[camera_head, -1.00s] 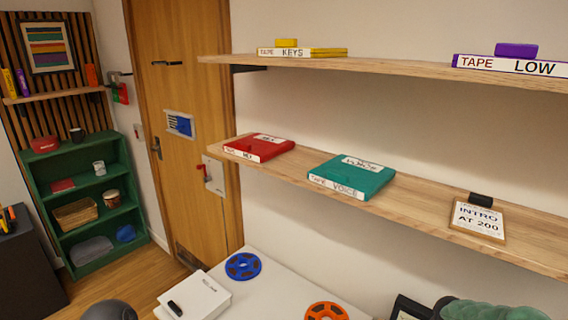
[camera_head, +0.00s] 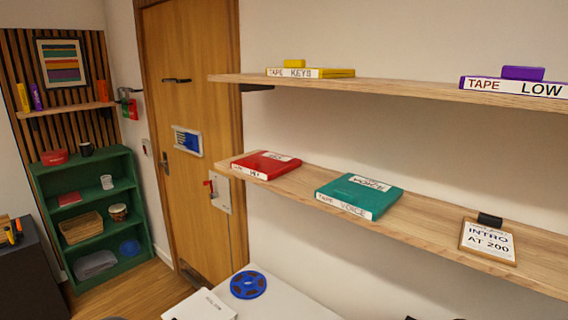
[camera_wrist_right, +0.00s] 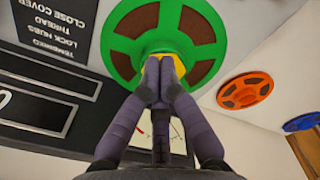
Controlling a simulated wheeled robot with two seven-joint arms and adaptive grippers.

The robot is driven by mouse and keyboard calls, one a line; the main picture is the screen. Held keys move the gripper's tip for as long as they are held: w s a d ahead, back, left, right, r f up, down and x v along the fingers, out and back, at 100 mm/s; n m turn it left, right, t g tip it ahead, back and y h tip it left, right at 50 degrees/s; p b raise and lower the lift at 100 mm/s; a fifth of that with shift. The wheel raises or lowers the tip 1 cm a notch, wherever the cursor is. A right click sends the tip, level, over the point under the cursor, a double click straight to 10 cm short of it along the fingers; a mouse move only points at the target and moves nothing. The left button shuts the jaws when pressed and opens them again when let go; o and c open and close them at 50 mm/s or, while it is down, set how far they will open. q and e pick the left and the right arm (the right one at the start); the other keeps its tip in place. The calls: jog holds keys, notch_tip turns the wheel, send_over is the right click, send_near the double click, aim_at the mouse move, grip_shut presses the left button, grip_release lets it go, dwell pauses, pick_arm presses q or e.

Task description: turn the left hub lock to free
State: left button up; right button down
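In the right wrist view a green reel (camera_wrist_right: 118,38) with brown gaps sits on the dark tape machine (camera_wrist_right: 75,128). A yellow hub lock (camera_wrist_right: 181,66) shows at the reel's centre, mostly covered by my fingers. My right gripper (camera_wrist_right: 153,77) is at this hub, its fingertips drawn together over or against the yellow part. Whether a piece of the lock is between the tips is hidden. The lock's turn position cannot be read. My left gripper is in neither view, and the head view does not show the hubs.
An orange reel (camera_wrist_right: 245,91) and a blue reel (camera_head: 248,285) lie on the white tabletop (camera_head: 292,302). A white box (camera_head: 200,307) stands at its left. Wall shelves above hold a red tape box (camera_head: 262,166), a teal tape box (camera_head: 358,197) and a sign (camera_head: 487,241).

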jog(key=shift+s+d+f, duration=0.1)
jog(key=shift+s+f, duration=0.15)
jog(key=shift+f, duration=0.3)
jog(key=shift+w+d+f, duration=0.2)
jog(key=shift+w+d, duration=0.2)
jog(key=shift+d, duration=0.3)
jog(key=shift+d+r+p, duration=0.1)
jog(key=shift+r+p, duration=0.25)
jog(key=shift+p, duration=0.05)
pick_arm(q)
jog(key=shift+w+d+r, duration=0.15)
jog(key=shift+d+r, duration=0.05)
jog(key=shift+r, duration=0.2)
pick_arm(e)
jog(key=shift+w+d, duration=0.35)
jog(key=shift+d, duration=0.15)
jog(key=shift+s+d, duration=0.15)
jog(key=shift+s, duration=0.1)
pick_arm(q)
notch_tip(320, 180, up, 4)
jog(key=p, duration=0.4)
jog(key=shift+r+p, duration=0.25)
jog(key=shift+p, duration=0.1)
pick_arm(e)
notch_tip(320, 180, up, 6)
